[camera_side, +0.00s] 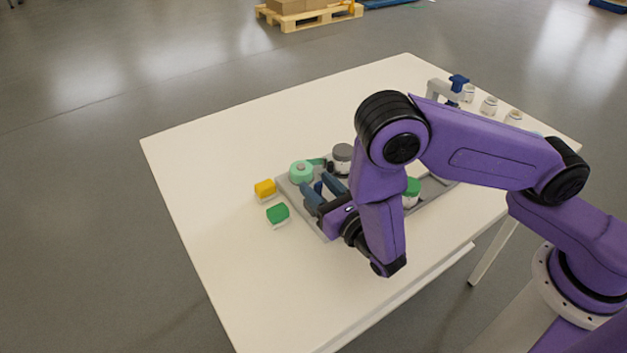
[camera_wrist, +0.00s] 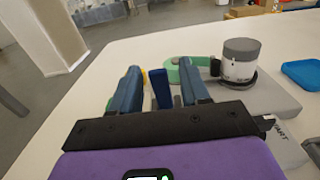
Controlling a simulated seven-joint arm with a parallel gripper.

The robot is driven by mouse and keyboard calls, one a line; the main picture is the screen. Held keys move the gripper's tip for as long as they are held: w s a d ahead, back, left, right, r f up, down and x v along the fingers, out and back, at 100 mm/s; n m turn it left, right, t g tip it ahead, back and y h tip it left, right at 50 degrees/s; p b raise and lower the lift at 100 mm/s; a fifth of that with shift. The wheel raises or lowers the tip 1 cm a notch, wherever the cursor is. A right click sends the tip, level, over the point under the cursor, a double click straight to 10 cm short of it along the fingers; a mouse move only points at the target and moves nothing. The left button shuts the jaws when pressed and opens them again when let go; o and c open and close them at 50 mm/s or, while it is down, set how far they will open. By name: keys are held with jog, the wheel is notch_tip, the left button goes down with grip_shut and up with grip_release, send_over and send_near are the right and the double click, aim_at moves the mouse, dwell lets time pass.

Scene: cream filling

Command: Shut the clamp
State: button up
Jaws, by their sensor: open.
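A white jar with a grey lid (camera_wrist: 240,62) stands upright at the right of the wrist view, a dark ring around its lower part; the jar also shows in the side view (camera_side: 342,158). The clamp seems to be this ring with the blue upright lever (camera_wrist: 161,89); how far it is shut I cannot tell. My gripper (camera_side: 315,190) is open, low over the grey base plate. In the wrist view, the lever stands between the open fingers of my gripper (camera_wrist: 158,78), with no clear contact. A mint-green round piece (camera_side: 301,172) lies just beyond the fingers.
A yellow block (camera_side: 265,188) and a green block (camera_side: 278,213) lie left of the plate. A green-lidded jar (camera_side: 411,190) is partly behind my arm. A grey stand with a blue knob (camera_side: 458,82) and several small jars are at the back right. The left tabletop (camera_side: 215,165) is clear.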

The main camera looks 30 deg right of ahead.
jog(key=shift+w, duration=1.15)
grip_shut()
jog(key=shift+s+t, duration=0.4)
jog(key=shift+t, duration=0.35)
jog(key=shift+s+t, duration=0.35)
jog(key=shift+t, duration=0.4)
grip_release()
jog(key=shift+v, duration=3.7)
